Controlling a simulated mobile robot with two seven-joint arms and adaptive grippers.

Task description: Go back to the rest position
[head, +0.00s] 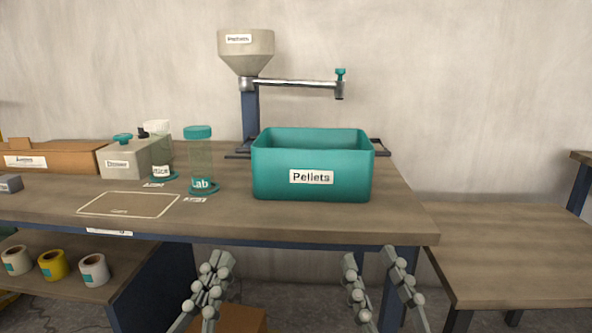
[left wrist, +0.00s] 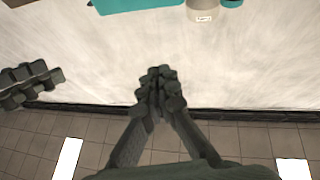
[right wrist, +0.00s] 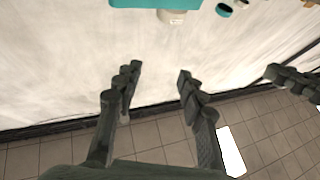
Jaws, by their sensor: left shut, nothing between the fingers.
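My left gripper (head: 213,273) is in front of the table's front edge, low in the head view. Its fingertips meet in the left wrist view (left wrist: 158,85), with nothing between them. My right gripper (head: 371,262) is to its right, also in front of the table edge. Its two fingers stand well apart in the right wrist view (right wrist: 158,82), and the space between them is empty. Neither gripper touches anything on the table.
A teal Pellets bin (head: 312,178) stands on the wooden table (head: 235,220), near a hopper (head: 246,48) with a side pipe. A lidded jar (head: 200,160) stands left of the bin. Tape rolls (head: 53,265) sit on a lower shelf. A lower table (head: 510,250) is at right.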

